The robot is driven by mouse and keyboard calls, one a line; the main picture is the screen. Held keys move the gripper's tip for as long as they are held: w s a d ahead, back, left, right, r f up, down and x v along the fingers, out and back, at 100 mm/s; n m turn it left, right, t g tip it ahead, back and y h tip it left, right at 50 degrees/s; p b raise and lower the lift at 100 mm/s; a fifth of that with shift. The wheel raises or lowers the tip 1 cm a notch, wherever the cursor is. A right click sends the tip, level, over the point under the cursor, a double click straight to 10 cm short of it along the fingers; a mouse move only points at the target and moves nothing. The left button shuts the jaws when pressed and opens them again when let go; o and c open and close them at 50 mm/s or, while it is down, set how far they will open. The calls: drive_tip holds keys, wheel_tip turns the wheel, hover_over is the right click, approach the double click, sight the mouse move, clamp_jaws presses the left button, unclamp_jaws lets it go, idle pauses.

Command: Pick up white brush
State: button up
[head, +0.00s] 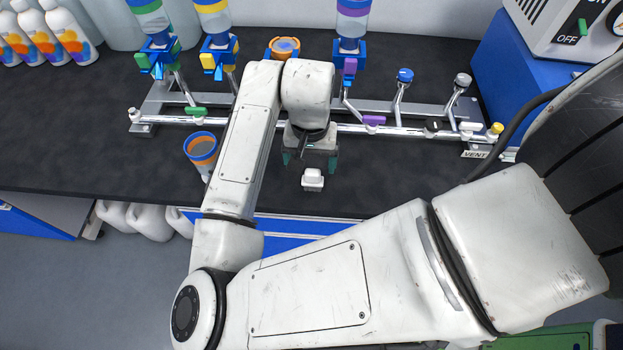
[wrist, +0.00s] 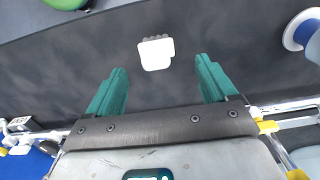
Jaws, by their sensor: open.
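The white brush (head: 312,180) lies on the dark counter near its front edge. In the wrist view the white brush (wrist: 156,53) shows a pale block with a grey bumpy edge. My gripper (head: 310,158) is just above and behind it in the head view. In the wrist view my gripper (wrist: 158,75) has two green fingers spread wide, with nothing between them. The brush lies beyond the fingertips, roughly midway between them, apart from both.
A cup with an orange and blue rim (head: 201,148) stands left of my arm. A metal pipe rack (head: 270,127) with coloured valves and bottles runs behind my gripper. A blue box (head: 515,62) stands at the back right. The counter around the brush is clear.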

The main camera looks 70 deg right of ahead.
sight(313, 171)
drive_tip(key=shift+s+f+p, duration=0.15)
drive_tip(key=shift+f+p, duration=0.2)
drive_tip(key=shift+f, duration=1.1)
drive_tip(key=shift+s+f+p, duration=0.15)
drive_tip(key=shift+f+p, duration=0.15)
drive_tip(key=shift+f, duration=1.15)
drive_tip(key=shift+c, duration=0.4)
drive_tip(key=c, duration=1.1)
drive_tip(key=shift+r, duration=0.15)
drive_tip(key=shift+r, duration=0.55)
drive_tip(key=s+a+r, duration=0.6)
drive_tip(key=s+r, duration=0.5)
drive_tip(key=s, duration=0.1)
drive_tip(key=shift+s+r+b, duration=0.35)
